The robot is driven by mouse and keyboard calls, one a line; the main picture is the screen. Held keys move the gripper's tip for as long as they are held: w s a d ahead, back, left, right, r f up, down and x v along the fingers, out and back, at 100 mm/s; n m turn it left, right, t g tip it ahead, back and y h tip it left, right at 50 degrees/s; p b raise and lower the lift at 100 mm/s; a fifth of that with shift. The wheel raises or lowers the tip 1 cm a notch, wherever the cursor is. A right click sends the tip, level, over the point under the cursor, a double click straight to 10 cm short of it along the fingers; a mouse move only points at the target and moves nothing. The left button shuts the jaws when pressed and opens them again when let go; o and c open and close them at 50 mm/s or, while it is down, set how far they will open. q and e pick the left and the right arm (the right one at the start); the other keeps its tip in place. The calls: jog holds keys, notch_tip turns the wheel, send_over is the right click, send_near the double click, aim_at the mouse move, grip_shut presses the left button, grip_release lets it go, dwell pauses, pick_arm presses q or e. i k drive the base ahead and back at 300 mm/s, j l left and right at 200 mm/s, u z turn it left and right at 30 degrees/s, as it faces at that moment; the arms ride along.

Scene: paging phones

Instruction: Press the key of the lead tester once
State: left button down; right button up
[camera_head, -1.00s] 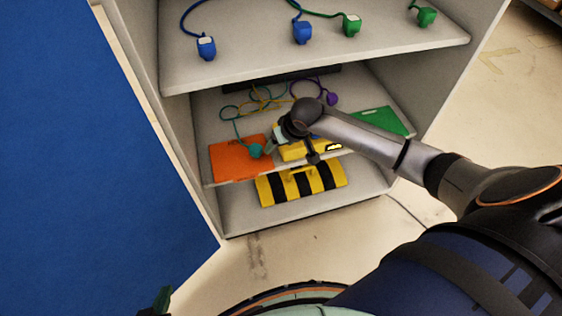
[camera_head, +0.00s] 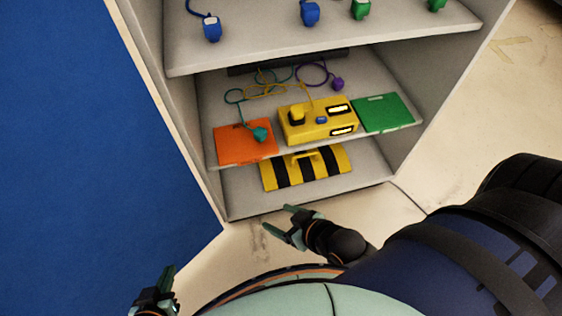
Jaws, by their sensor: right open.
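The lead tester appears to be the yellow box (camera_head: 285,129) on the middle shelf. It has a small blue key (camera_head: 321,119) on top, two bright windows on its right side and a yellow-and-dark plug-like part (camera_head: 297,116) on its left. A yellow cord runs to that part. My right gripper (camera_head: 279,221) is open and empty, below and in front of the shelves, well away from the tester. My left gripper (camera_head: 160,290) is at the bottom edge, partly cut off; its jaw opening is unclear.
An orange board (camera_head: 232,148) with a teal plug (camera_head: 260,134) lies left of the tester; a green board (camera_head: 383,113) lies right. A purple plug (camera_head: 338,84) sits behind. A striped yellow-black case (camera_head: 322,176) stands below. The upper shelf (camera_head: 270,50) overhangs.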

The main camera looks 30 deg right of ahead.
aim_at(322, 119)
jog(key=z, duration=1.3)
